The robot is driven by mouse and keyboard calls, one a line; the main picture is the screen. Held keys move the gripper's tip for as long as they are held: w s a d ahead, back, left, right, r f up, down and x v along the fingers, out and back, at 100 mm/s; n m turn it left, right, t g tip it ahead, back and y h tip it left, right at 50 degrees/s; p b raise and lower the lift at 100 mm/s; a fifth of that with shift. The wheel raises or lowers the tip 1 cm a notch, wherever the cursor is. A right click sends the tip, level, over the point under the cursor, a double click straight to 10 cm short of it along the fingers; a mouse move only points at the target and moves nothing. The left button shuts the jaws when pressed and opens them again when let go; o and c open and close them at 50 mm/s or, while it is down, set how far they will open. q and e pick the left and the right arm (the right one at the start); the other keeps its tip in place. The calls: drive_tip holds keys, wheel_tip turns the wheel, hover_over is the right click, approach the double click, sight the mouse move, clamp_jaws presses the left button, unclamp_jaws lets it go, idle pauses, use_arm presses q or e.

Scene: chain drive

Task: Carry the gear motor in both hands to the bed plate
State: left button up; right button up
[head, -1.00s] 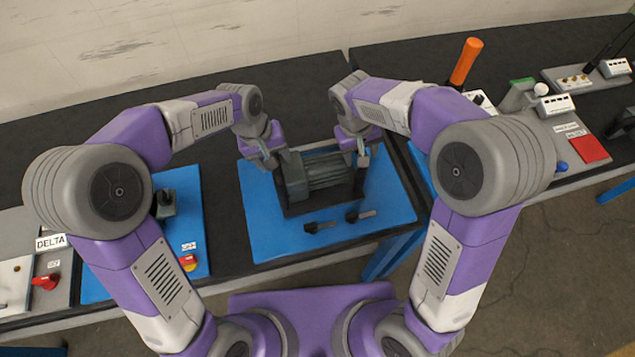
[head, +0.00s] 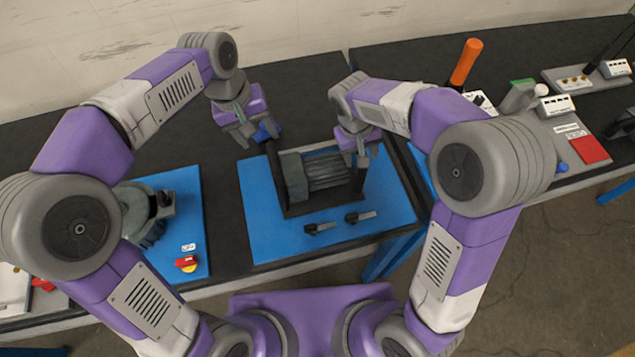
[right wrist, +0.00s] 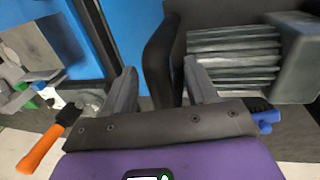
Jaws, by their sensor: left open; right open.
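The gear motor (head: 325,173), a grey ribbed body with a boxy left end, sits in a dark rectangular frame on the blue mat (head: 265,220). Dark upright bars stand at its left and right ends. I cannot tell whether this frame is the bed plate. My left gripper (head: 247,138) is open and empty, above and left of the left bar, apart from it. My right gripper (head: 357,155) is open at the right bar. In the right wrist view, a dark curved bar (right wrist: 160,65) shows between its fingers, with the ribbed motor (right wrist: 235,60) behind.
Two small dark-handled pieces (head: 322,227) (head: 360,216) lie on the mat's front. Another blue mat at left carries a grey machine (head: 150,220) and a red-yellow switch (head: 187,264). An orange cylinder (head: 466,62) stands at back right. Dark table behind the motor is clear.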

drive_tip(key=shift+a+r, duration=0.1)
drive_tip(key=shift+r, duration=0.3)
use_arm(q)
drive_tip(key=shift+a+r, duration=0.1)
drive_tip(key=shift+r, duration=0.2)
use_arm(e)
wheel_tip(320, 180, up, 11)
drive_tip(key=a, duration=0.2)
drive_tip(key=shift+s, duration=0.25)
drive_tip(key=shift+a, duration=0.1)
